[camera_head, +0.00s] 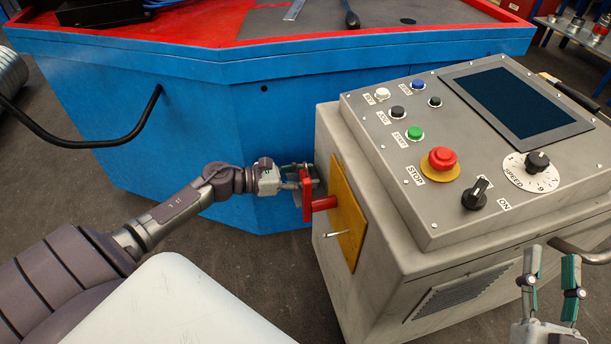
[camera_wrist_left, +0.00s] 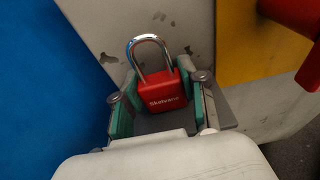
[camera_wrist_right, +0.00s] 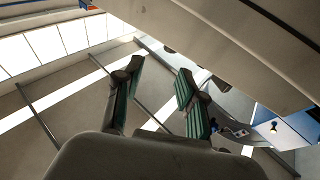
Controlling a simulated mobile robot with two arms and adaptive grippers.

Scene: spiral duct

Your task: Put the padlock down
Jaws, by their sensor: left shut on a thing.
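The red padlock (camera_wrist_left: 167,91) with a silver shackle stands upright between the green finger pads of my left gripper (camera_wrist_left: 160,100). The shackle looks closed. In the head view my left gripper (camera_head: 294,180) is beside the machine's left side, close to a red handle (camera_head: 307,196); I cannot clearly tell the padlock from the handle there. A grey plate (camera_wrist_left: 222,108) shows beside the right finger in the left wrist view; I cannot tell whether the padlock touches it. My right gripper (camera_head: 550,282) is open and empty at the lower right, also in the right wrist view (camera_wrist_right: 156,82).
The grey control machine (camera_head: 385,215) has a yellow plate (camera_head: 347,213) on its left side, with the red handle and a small metal pin (camera_head: 336,233). A blue workbench (camera_head: 220,110) stands behind my left arm. Dark floor (camera_head: 285,265) is open below the gripper.

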